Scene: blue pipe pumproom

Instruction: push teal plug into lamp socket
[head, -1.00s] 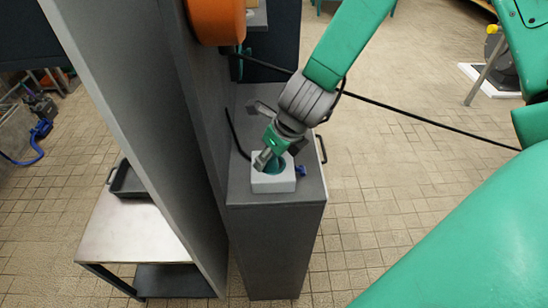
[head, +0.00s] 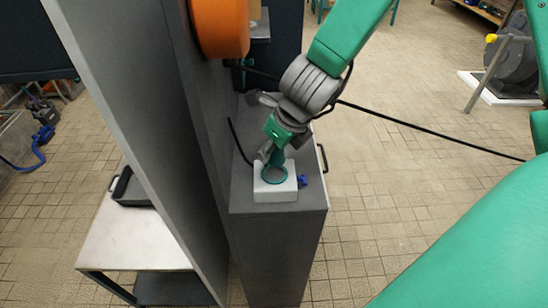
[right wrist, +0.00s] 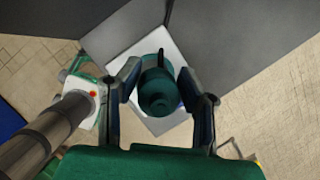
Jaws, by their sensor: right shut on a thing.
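The lamp socket is a pale block (head: 276,194) with a teal-rimmed round opening on top, standing on a dark grey cabinet. My right gripper (head: 271,157) is shut on the teal plug (head: 277,158), just behind and above the opening. In the right wrist view, the plug (right wrist: 158,88) sits between the two fingers, with the pale block (right wrist: 162,124) behind it. The plug's lower end is partly hidden, and I cannot tell whether it touches the rim. My left gripper is not in view.
A tall grey panel (head: 150,120) stands close to the left of the cabinet (head: 279,245). An orange drum (head: 221,27) juts out above. A black cable (head: 430,127) runs across to the right. A small blue part (head: 302,181) sits beside the socket. The tiled floor on the right has free room.

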